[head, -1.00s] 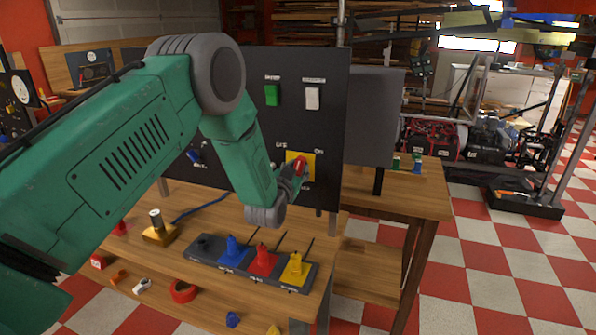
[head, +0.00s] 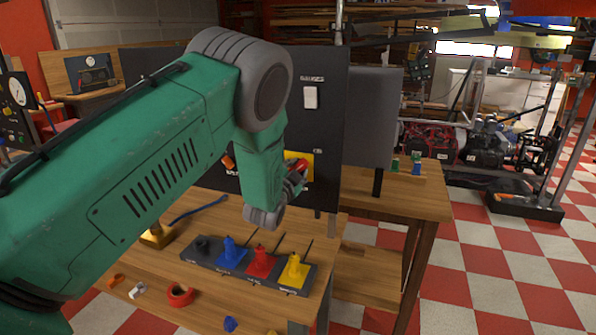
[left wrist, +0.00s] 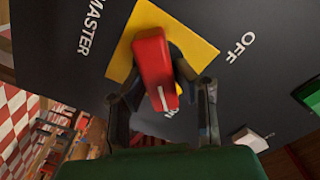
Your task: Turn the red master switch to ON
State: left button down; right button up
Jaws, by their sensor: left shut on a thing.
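The red master switch (head: 301,166) is a knob on a yellow plate (head: 307,160) on the dark upright panel. In the left wrist view the red knob (left wrist: 152,58) stands between the fingers of my left gripper (left wrist: 158,88), which is shut on it. The knob's white mark points down in that view, close to the partly hidden ON label. The OFF label lies to the right and MASTER to the left. In the head view my left gripper (head: 296,182) reaches the knob from below left and hides part of the plate. My right gripper is out of view.
A white switch (head: 310,97) is above on the panel, and a green switch (left wrist: 310,94) shows in the wrist view. Below, a dark strip (head: 212,262) with blue, red and yellow knobs lies on the wooden bench. A red tape roll (head: 180,296) lies in front.

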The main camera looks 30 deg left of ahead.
pick_arm(q)
jog(key=shift+s+f, duration=0.2)
jog(key=shift+f, duration=0.25)
jog(key=c, duration=1.3)
grip_release()
jog(key=shift+w+a, duration=0.1)
jog(key=shift+w, duration=0.05)
jog(key=shift+r, duration=0.15)
jog(key=shift+s, duration=0.35)
jog(key=v, duration=1.1)
